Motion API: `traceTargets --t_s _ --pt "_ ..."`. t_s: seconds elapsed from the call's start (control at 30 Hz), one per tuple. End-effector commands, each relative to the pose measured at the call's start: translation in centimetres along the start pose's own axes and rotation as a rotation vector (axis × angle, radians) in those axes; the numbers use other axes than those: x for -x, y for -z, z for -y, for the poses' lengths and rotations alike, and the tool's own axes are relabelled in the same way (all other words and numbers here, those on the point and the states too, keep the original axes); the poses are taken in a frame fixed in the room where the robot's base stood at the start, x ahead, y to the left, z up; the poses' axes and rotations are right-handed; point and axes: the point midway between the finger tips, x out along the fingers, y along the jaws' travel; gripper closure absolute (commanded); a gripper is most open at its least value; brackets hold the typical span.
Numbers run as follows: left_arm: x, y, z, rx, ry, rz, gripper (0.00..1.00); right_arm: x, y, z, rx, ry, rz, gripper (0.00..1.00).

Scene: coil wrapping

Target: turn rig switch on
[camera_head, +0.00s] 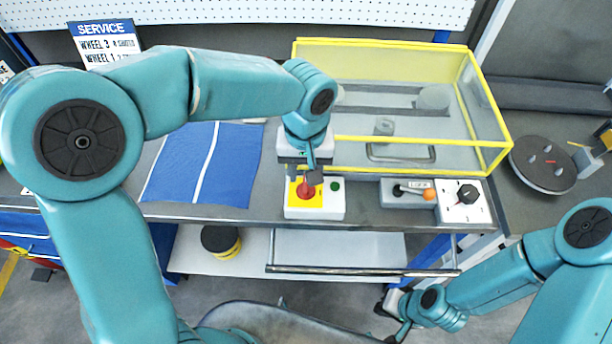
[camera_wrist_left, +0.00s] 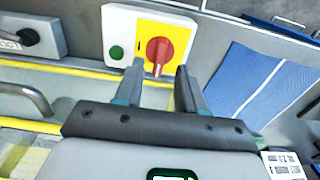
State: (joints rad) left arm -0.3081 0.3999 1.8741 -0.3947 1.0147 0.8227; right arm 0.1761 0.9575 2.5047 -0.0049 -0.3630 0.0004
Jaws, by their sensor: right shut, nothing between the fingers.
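The rig switch is a red rotary knob (camera_head: 304,190) on a yellow plate, set in a white box (camera_head: 317,213) with a green button (camera_head: 334,186). The box is at the table's front edge. In the left wrist view the red knob (camera_wrist_left: 159,53) shows its grip roughly upright in the picture. My left gripper (camera_head: 311,178) is over the knob, partly hiding it. Its fingers (camera_wrist_left: 160,72) are open, one on each side of the knob's lower end in the left wrist view; I cannot tell whether they touch it. My right gripper (camera_head: 396,330) is shut and empty, low, below the table front.
A yellow-framed clear guard (camera_head: 423,142) with a handle stands behind the box. Right of the box are a lever with an orange knob (camera_head: 429,194) and a black dial (camera_head: 467,194). A blue mat (camera_head: 226,165) lies left. A round dark turntable (camera_head: 541,164) is far right.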

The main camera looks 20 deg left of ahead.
Motion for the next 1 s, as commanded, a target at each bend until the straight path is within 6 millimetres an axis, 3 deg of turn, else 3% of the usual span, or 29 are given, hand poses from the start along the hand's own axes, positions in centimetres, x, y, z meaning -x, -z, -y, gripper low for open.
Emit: traceTargets --t_s 0.2,0.57,0.7,1.0 --pt "-2.9 0.1 0.0 0.000 0.002 0.002 0.61 0.2 0.0 0.1 0.000 0.000 0.000 1.00" --pt "-3.6 0.3 0.0 0.001 0.000 -0.001 0.61 0.2 0.0 0.1 0.000 0.000 0.000 1.00" --pt "-3.5 0.3 -0.1 0.001 0.000 -0.001 1.00 0.2 0.0 0.1 0.000 0.000 0.000 1.00" --pt "-3.5 0.3 -0.1 -0.013 -0.001 -0.001 1.00 0.2 0.0 0.1 0.000 0.000 0.000 1.00"
